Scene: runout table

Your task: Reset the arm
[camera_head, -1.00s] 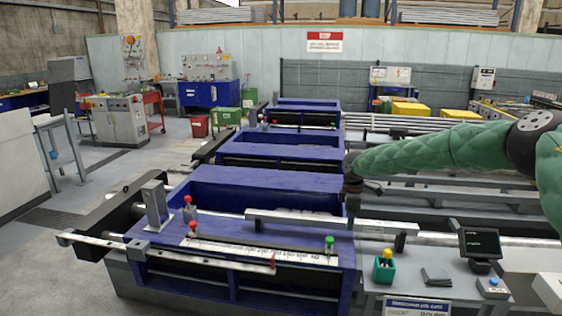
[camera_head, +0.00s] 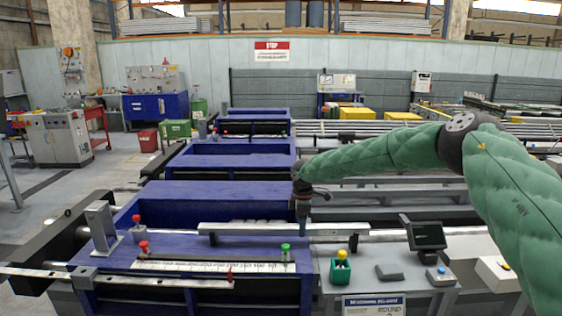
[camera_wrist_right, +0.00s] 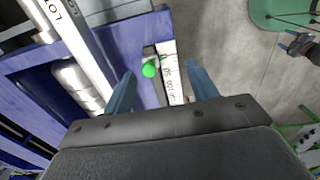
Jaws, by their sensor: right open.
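My right arm, in a green quilted sleeve, reaches in from the right in the head view. Its gripper (camera_head: 302,208) points down above the right end of the blue runout table (camera_head: 225,193), near a long pale bar (camera_head: 255,229). In the right wrist view the two blue-grey fingers (camera_wrist_right: 160,92) are spread apart with nothing between their tips. Below them are the blue table, a green knob (camera_wrist_right: 150,69) and a white printed scale (camera_wrist_right: 171,72). The gripper appears apart from these.
Red knobs (camera_head: 143,246) and a green knob (camera_head: 286,250) stand along the table front. At right are a green box with a yellow button (camera_head: 341,267), a small screen (camera_head: 427,235) and a grey pad (camera_head: 389,272). Open floor lies at left.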

